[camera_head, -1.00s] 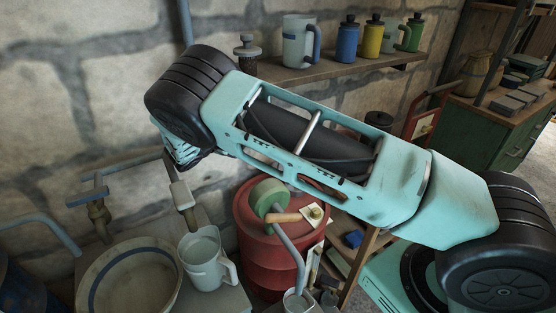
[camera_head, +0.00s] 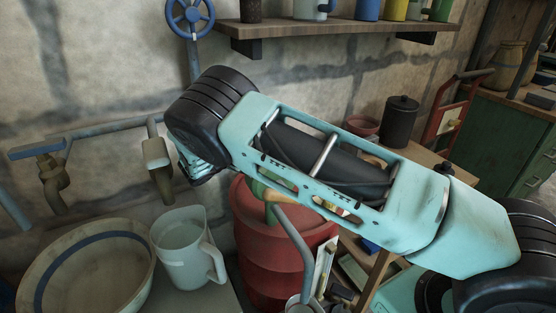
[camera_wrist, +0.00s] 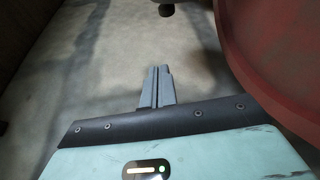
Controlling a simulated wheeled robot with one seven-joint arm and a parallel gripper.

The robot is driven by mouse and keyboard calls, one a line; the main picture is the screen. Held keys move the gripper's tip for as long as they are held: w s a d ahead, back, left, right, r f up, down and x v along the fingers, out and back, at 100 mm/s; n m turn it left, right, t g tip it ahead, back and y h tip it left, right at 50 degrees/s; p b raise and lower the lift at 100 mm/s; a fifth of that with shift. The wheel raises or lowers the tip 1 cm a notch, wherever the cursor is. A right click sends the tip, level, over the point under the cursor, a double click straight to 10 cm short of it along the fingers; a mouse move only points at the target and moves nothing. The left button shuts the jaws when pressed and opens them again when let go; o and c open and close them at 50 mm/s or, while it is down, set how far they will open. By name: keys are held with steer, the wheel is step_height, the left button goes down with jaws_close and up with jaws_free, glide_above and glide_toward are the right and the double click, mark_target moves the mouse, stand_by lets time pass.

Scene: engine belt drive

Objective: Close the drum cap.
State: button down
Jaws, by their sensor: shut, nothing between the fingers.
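The red drum (camera_head: 268,245) stands in the middle of the head view, partly behind my arm. Its top is mostly covered by my arm, and I cannot make out the drum cap. A green round piece (camera_head: 262,189) and a bent grey pipe (camera_head: 296,238) show at the drum top. In the wrist view, the drum's curved red side (camera_wrist: 285,50) fills the right edge. My gripper (camera_wrist: 160,68) is shut and empty, pointing at a grey surface, left of and apart from the drum. In the head view, its fingers are hidden behind my arm.
A white jug (camera_head: 185,250) and a wide bowl (camera_head: 85,270) stand left of the drum. Wall pipes and a tap (camera_head: 52,180) are at the left. A dark canister (camera_head: 400,122) stands at the right behind my arm.

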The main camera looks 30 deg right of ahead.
steer(key=f, duration=0.1)
steer(key=f+b, duration=0.1)
steer(key=shift+s+a+f, duration=0.25)
steer(key=shift+s+f, duration=0.05)
steer(key=shift+s, duration=0.05)
steer(key=shift+d, duration=0.1)
steer(key=x, duration=0.3)
steer(key=s+p+x, duration=0.1)
steer(key=x, duration=0.5)
steer(key=shift+d+r+p, duration=0.25)
steer(key=shift+d+p, duration=0.15)
steer(key=shift+d, duration=0.15)
steer(key=shift+s+d, duration=0.15)
steer(key=shift+s, duration=0.8)
